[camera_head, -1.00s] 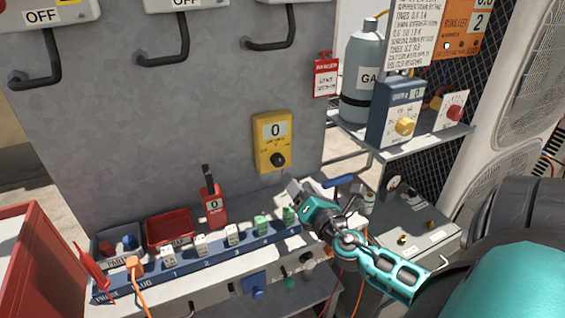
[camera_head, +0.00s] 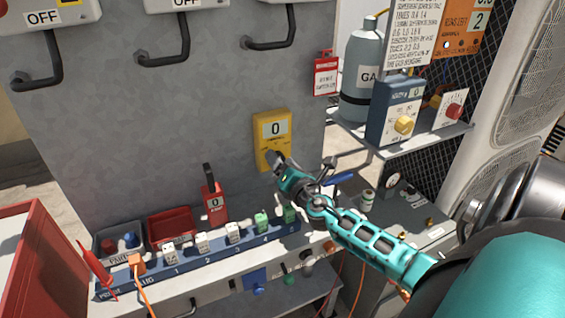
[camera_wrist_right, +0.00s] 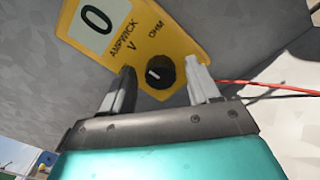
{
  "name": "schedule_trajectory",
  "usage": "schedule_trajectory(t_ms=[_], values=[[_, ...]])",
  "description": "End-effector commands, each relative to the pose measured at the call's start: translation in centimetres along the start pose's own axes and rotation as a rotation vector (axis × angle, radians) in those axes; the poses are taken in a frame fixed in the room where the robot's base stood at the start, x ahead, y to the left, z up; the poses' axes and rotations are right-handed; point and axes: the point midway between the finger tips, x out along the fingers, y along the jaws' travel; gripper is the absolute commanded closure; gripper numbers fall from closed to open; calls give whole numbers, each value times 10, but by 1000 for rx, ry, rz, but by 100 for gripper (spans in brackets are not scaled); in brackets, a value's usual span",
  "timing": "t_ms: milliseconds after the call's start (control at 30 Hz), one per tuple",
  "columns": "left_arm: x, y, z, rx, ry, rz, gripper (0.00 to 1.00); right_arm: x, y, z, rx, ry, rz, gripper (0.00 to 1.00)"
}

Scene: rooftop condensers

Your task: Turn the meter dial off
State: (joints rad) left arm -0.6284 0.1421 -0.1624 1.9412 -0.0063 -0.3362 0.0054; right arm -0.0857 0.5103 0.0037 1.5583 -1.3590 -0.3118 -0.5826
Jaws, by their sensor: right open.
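The yellow meter (camera_head: 271,131) hangs on the grey panel and its display reads 0. In the right wrist view the meter (camera_wrist_right: 141,25) fills the top, with a black dial (camera_wrist_right: 160,72) carrying a white mark that points to the upper left, and the letters V and OHM beside it. My right gripper (camera_head: 274,158) is in front of the meter's lower part and hides the dial in the head view. In the right wrist view my right gripper (camera_wrist_right: 160,82) is open, one finger on each side of the dial; contact cannot be told. My left gripper is out of view.
A blue rail (camera_head: 190,264) with numbered plugs and a red clamp meter (camera_head: 213,203) stand on the bench below. A gas bottle (camera_head: 362,75) and a blue box with a yellow knob (camera_head: 396,110) sit on the right shelf. Red and black leads (camera_wrist_right: 275,86) run right of the dial.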

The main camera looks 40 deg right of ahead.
Motion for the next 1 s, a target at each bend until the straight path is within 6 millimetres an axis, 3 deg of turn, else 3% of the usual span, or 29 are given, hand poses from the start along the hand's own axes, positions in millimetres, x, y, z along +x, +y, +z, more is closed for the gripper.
schedule_trajectory(t_ms=[67, 600, 1000], values=[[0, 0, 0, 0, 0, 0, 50, 0, 0, 0, 0, 0, 0, 44], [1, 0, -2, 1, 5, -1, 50, 0, 0, 0, 0, 0, -1, 95], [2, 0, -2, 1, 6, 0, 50, 0, 0, 0, -89, 0, 0, 95]])
